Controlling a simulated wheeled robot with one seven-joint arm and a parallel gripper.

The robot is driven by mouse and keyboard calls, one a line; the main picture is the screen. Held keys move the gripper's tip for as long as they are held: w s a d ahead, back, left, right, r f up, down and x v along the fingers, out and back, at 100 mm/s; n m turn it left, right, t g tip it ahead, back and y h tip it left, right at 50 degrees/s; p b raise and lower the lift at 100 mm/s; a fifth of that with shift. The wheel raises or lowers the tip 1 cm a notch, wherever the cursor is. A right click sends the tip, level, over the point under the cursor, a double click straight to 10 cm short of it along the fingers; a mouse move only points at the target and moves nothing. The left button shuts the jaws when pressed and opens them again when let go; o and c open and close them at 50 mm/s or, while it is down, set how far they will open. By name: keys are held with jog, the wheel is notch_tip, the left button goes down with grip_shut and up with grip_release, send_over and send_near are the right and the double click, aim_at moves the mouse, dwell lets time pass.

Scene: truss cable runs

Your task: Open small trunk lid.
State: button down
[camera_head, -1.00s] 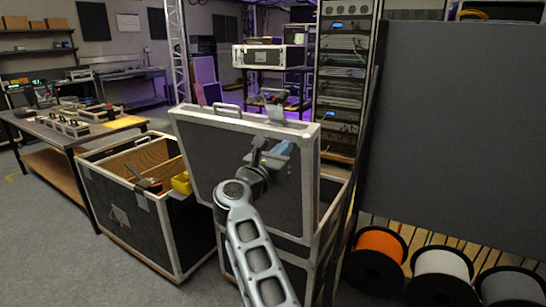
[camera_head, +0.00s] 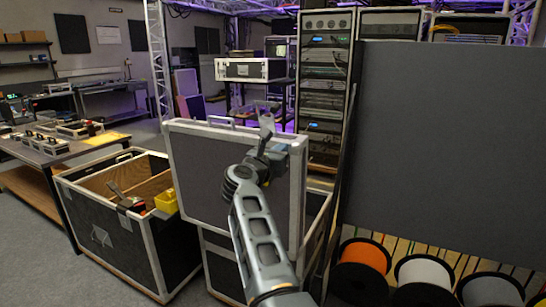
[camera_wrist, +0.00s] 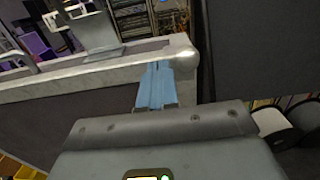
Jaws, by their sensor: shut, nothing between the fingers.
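The small trunk lid (camera_head: 208,180) stands raised and nearly upright above its trunk (camera_head: 218,265), its dark panel facing me in a silver frame. A handle and a grey metal plate (camera_wrist: 95,35) stick up at its top edge. My gripper (camera_head: 282,148) is at the lid's upper right, close to the top rim. In the wrist view its blue fingers (camera_wrist: 156,86) are together and empty, by the silver edge near the rounded corner (camera_wrist: 183,60). I cannot tell whether they touch the lid. My arm hides part of the lid and trunk.
An open trunk (camera_head: 115,235) with a yellow item (camera_head: 166,201) inside stands to the left. A large dark panel (camera_head: 440,150) and cable spools (camera_head: 362,268) are on the right. A rack (camera_head: 326,85) stands behind. A workbench (camera_head: 50,155) is at far left.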

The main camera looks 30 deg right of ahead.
aim_at(294, 136)
jog(key=shift+g+y, duration=0.7)
jog(key=shift+y, duration=0.2)
jog(key=w+d, duration=0.2)
jog(key=w+d+r, duration=0.1)
jog(key=d, duration=0.2)
jog(key=w+d+r, duration=0.1)
jog(key=w+d, duration=0.1)
jog(key=shift+w+d+p, duration=0.3)
jog(key=shift+d+p, duration=0.05)
